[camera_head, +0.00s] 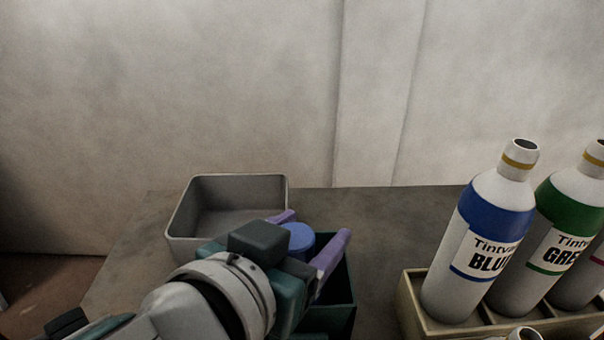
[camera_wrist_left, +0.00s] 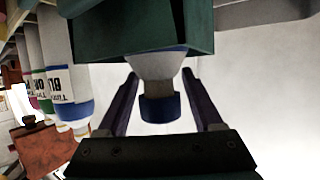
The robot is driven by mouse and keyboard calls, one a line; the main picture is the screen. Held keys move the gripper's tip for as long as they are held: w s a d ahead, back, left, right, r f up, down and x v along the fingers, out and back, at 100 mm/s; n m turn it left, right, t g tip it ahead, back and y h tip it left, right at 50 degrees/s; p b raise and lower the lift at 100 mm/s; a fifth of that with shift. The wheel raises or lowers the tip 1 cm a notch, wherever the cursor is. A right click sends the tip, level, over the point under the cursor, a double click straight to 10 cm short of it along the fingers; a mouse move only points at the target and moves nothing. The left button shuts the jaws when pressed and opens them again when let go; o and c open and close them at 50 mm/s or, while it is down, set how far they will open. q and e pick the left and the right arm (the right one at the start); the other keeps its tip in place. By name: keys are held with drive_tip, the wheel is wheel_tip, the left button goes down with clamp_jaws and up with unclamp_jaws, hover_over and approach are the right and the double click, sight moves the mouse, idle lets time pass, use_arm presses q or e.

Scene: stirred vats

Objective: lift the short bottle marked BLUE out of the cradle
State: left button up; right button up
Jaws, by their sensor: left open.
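A short bottle with a blue cap (camera_head: 297,238) stands in the dark green cradle (camera_head: 345,305); my left gripper hides most of it in the head view. In the left wrist view its white shoulder and blue cap (camera_wrist_left: 160,107) stick out of the cradle (camera_wrist_left: 140,30), and its marking is hidden. My left gripper (camera_head: 315,228) is open, with one purple finger on each side of the cap. In the left wrist view the fingers (camera_wrist_left: 160,76) show gaps to the neck on both sides. My right gripper is not in view.
A grey open bin (camera_head: 184,222) stands behind my left gripper, seemingly empty. At the right a wooden rack (camera_head: 412,305) holds tall bottles, one marked BLUE (camera_head: 487,235) and a green-banded one (camera_head: 560,228). Bare table (camera_head: 390,225) lies between cradle and rack.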

use_arm(q)
clamp_jaws()
idle(0.6)
unclamp_jaws()
drive_tip(key=shift+s+a+r, duration=0.2)
drive_tip(key=shift+s, duration=0.15)
drive_tip(key=p+v, duration=0.1)
drive_tip(key=v, duration=0.8)
drive_tip(key=shift+p, duration=0.4)
drive_tip(key=shift+d, duration=0.1)
